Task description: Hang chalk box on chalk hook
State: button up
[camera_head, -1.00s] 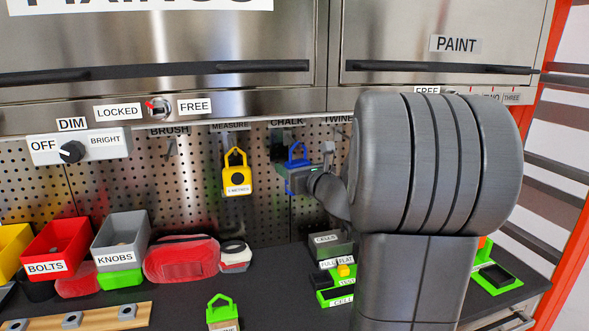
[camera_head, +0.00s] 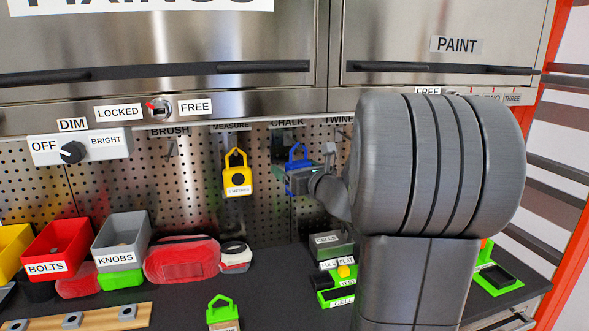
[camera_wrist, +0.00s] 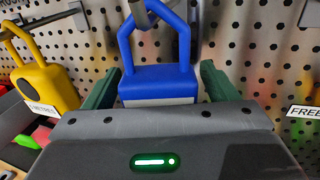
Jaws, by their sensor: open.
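The blue chalk box (camera_head: 298,160) with its loop handle is at the pegboard under the CHALK label (camera_head: 287,123). In the wrist view the chalk box (camera_wrist: 157,80) is upright, and a grey metal hook (camera_wrist: 146,14) passes at the top of its handle loop. My gripper (camera_wrist: 165,82) is open, with one green finger on each side of the box and a visible gap at the right finger. In the head view my gripper (camera_head: 296,183) is at the box, its fingers mostly hidden by the wrist and box.
A yellow measure box (camera_head: 237,175) hangs to the left of the chalk box. The TWINE label (camera_head: 338,121) and a hook are to its right, close to my arm.

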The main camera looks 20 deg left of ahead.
jog(key=b+v, duration=0.1)
jog(key=v, duration=1.2)
jog(key=shift+s+d+b, duration=0.25)
jog(key=shift+b, duration=0.05)
jog(key=x, duration=0.4)
jog(key=p+x, duration=0.1)
jog(key=x, duration=0.3)
jog(key=r+p+x, duration=0.1)
jog(key=x, duration=0.4)
jog(key=shift+a, duration=0.1)
jog(key=shift+f, duration=0.1)
jog(key=shift+f, duration=0.1)
